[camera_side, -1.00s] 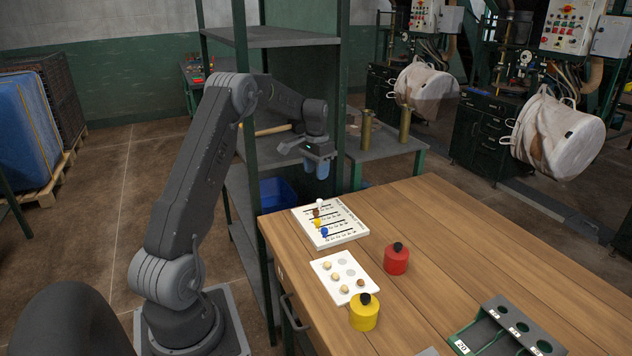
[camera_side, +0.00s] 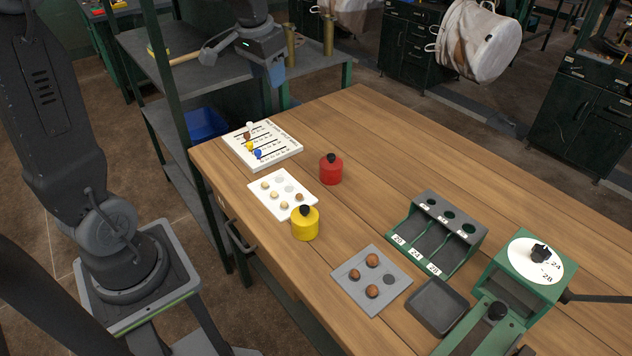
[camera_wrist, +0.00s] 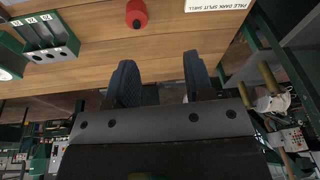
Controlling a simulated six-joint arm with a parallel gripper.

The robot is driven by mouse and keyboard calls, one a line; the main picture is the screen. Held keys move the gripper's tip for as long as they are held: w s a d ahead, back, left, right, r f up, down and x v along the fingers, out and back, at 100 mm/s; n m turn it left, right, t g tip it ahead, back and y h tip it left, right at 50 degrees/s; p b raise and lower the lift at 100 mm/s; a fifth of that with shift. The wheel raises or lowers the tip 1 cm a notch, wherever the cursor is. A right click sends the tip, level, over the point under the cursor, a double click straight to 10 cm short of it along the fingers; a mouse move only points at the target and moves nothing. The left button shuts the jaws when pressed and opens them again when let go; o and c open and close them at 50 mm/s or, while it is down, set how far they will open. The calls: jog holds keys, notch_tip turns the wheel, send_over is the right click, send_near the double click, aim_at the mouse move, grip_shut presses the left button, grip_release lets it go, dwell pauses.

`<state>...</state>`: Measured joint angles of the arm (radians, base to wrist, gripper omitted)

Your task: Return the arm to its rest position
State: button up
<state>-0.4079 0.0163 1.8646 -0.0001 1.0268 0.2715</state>
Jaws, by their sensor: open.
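My gripper (camera_side: 275,75) hangs in the air past the far left corner of the wooden table (camera_side: 400,130), above the level of the tabletop. In the wrist view its two blue fingers (camera_wrist: 158,82) stand apart with nothing between them. In the side view the fingers overlap one another, and the upper arm is partly cut off by the frame's top edge. My gripper touches nothing that I can see.
Metal shelving (camera_side: 160,75) stands behind my arm.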

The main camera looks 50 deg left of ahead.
jog(key=s+d+m+t+h, duration=0.1)
jog(key=s+d+t, duration=0.2)
jog(key=s+d, duration=1.2)
jog(key=shift+s+d+f+m, duration=0.3)
jog(key=shift+s+d+f, duration=0.15)
jog(key=shift+s, duration=0.6)
